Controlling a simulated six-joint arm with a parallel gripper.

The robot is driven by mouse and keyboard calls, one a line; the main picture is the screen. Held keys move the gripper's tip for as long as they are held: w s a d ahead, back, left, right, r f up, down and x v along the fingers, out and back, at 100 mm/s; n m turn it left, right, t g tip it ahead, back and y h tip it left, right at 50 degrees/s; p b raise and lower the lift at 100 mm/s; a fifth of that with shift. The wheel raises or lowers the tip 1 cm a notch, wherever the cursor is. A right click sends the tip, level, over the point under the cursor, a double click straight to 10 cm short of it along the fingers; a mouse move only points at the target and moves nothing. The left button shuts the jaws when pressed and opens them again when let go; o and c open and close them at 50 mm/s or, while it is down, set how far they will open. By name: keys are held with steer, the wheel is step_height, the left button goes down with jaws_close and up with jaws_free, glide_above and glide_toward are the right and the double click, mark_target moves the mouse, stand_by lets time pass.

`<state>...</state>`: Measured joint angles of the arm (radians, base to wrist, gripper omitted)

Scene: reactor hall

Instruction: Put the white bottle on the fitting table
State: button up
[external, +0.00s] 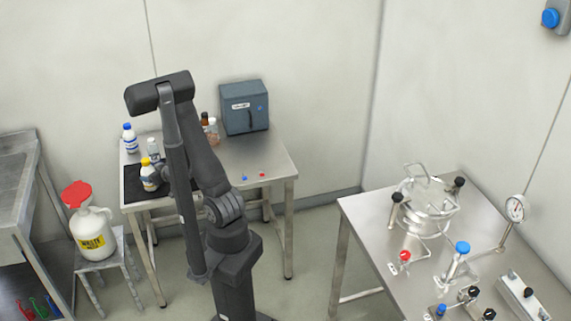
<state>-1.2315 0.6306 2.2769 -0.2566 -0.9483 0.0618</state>
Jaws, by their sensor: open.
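A white bottle with a blue cap and blue label (129,138) stands upright at the back left of the small steel table. A white bottle with a yellow cap and yellow label (149,175) stands on the dark mat nearer the front. The picture does not settle which one is the task's white bottle. My gripper (160,169) is open, low beside the yellow-capped bottle, partly hidden by my arm; I cannot tell whether the bottle is between its fingers. The steel table at right (360,212), with fittings on it, appears to be the fitting table.
A clear jar (153,147), brown bottle (205,121) and grey box (244,108) stand on the small table (277,161). A waste jug (90,230) sits on a stool. A glass vessel (428,208), valves and gauge (515,209) crowd the right table; its front left is bare.

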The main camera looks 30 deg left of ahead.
steer(key=v, duration=0.7)
steer(key=shift+d+r, duration=0.15)
steer(key=shift+d, duration=0.3)
steer(key=c, duration=0.5)
steer(key=n+g+y, duration=0.1)
steer(key=g, duration=0.1)
glide_toward(144, 163)
steer(key=x, duration=0.8)
steer(key=shift+a, duration=0.15)
steer(key=shift+w+f+x, duration=0.1)
steer(key=shift+f+x, duration=0.05)
steer(key=shift+x, duration=1.25)
steer(key=shift+w+f+x, duration=0.15)
steer(key=shift+x, duration=1.3)
